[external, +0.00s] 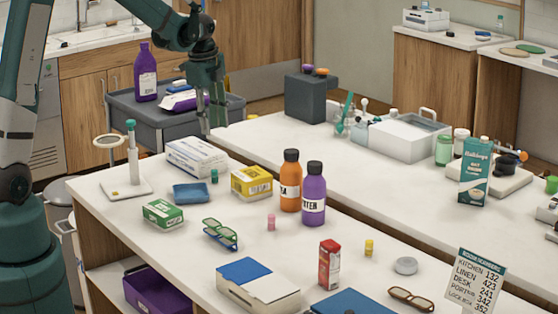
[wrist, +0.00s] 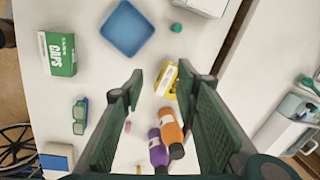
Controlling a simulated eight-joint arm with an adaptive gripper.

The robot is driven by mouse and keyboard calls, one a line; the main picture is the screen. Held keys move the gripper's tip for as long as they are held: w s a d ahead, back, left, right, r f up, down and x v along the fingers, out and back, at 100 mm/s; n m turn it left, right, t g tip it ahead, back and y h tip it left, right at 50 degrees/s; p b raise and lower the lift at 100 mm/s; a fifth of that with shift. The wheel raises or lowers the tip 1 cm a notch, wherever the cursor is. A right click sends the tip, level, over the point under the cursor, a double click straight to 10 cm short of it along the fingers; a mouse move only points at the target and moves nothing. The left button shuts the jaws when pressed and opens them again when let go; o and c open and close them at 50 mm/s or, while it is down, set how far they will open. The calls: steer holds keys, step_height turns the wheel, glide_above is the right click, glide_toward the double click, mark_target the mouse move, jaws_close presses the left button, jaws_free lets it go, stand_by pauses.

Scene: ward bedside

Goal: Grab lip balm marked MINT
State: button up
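Three small cylinders look like lip balms, with no readable marking. A teal one (external: 214,176) stands beside the white and blue box; in the wrist view it (wrist: 176,27) is near the top, beyond my fingertips. A pink one (external: 271,222) stands near the green glasses and shows left of centre in the wrist view (wrist: 127,127). A yellow one (external: 369,247) stands right of the red box. Which one is MINT I cannot tell. My gripper (external: 211,131) hangs above the table's back edge, fingers down; in the wrist view it (wrist: 160,70) is open and empty.
An orange bottle (external: 290,187) and a purple bottle (external: 314,200) stand tall mid-table. A yellow box (external: 252,182), blue dish (external: 192,193), green box (external: 163,214) and white and blue box (external: 197,157) surround the teal cylinder. Bare tabletop lies around the pink one.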

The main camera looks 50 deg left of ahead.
mark_target(214, 170)
steer(key=w+a+f+m, duration=0.1)
steer(key=w+a+f, duration=0.1)
steer(key=f, duration=0.2)
steer(key=w+a+f+m+g, duration=0.1)
steer(key=a+f+m, duration=0.1)
steer(key=a+f, duration=0.1)
steer(key=w+a+f+m, duration=0.1)
steer(key=w+a+f, duration=0.1)
steer(key=f, duration=0.4)
steer(key=shift+w+a+g, duration=0.3)
steer(key=shift+w+a, duration=0.05)
steer(key=shift+a, duration=0.05)
steer(key=shift+f, duration=1.25)
steer(key=shift+f, duration=0.1)
steer(key=shift+s+f+b, duration=0.2)
steer(key=shift+f+b, duration=0.1)
steer(key=shift+f, duration=2.25)
steer(key=c, duration=0.8)
